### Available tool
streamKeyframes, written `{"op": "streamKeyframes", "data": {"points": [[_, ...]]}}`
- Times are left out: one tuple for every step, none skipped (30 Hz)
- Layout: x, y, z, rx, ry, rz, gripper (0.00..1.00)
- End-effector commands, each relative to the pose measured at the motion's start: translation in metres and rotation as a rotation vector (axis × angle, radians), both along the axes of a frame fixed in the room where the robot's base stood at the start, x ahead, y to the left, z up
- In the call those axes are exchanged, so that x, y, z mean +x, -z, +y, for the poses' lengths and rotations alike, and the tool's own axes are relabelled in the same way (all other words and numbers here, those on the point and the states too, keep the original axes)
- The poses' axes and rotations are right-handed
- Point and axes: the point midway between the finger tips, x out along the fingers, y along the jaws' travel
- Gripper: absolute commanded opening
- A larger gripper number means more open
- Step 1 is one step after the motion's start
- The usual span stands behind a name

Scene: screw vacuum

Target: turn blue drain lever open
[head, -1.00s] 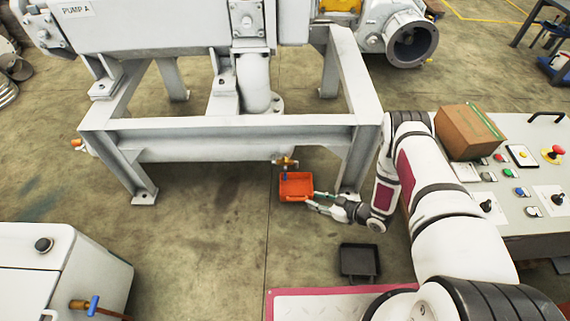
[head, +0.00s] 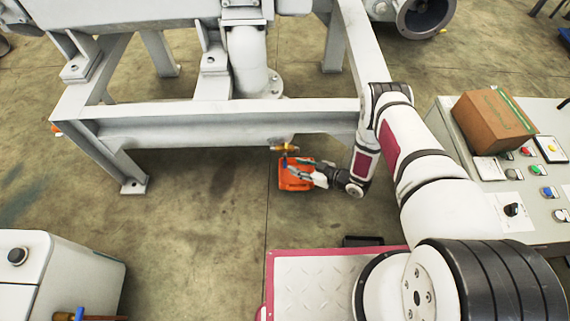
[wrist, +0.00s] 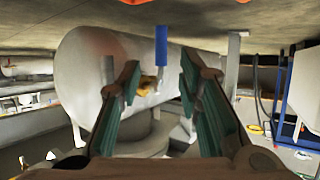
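The blue drain lever (head: 285,161) hangs from a brass valve (head: 285,148) under the front beam of the pump frame. In the wrist view the lever (wrist: 161,46) is upright, above the brass valve (wrist: 147,85).
The white pump frame (head: 230,133) stands over the valve. A control panel (head: 505,220) with a cardboard box (head: 494,121) is on the right. A white cabinet (head: 60,265) at lower left has another blue-handled valve (head: 78,314). A dark tray (head: 362,240) lies on the floor.

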Motion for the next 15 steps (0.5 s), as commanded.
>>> {"op": "streamKeyframes", "data": {"points": [[0.005, 0.006, 0.009, 0.0, -0.004, -0.001, 0.32], [0.007, 0.008, 0.014, 0.001, -0.004, -0.002, 0.32], [0.012, 0.011, 0.019, 0.001, -0.003, -0.003, 0.32], [0.015, 0.013, 0.023, 0.0, -0.002, -0.003, 0.32], [0.017, 0.015, 0.027, 0.0, -0.003, -0.001, 0.32], [0.02, 0.017, 0.032, 0.0, -0.004, -0.001, 0.32], [0.022, 0.019, 0.035, 0.001, -0.003, -0.002, 0.32], [0.025, 0.02, 0.038, 0.001, -0.003, -0.003, 0.32], [0.027, 0.022, 0.042, 0.0, -0.002, -0.002, 0.32], [0.029, 0.023, 0.044, 0.0, -0.002, -0.002, 0.32], [0.03, 0.024, 0.046, 0.0, -0.001, 0.0, 0.32], [0.031, 0.025, 0.048, 0.001, -0.001, -0.001, 0.32], [0.032, 0.025, 0.05, 0.001, -0.001, 0.0, 0.32], [0.033, 0.025, 0.051, 0.001, -0.001, 0.0, 0.32], [0.034, 0.026, 0.052, 0.001, 0.0, -0.001, 0.32]]}}
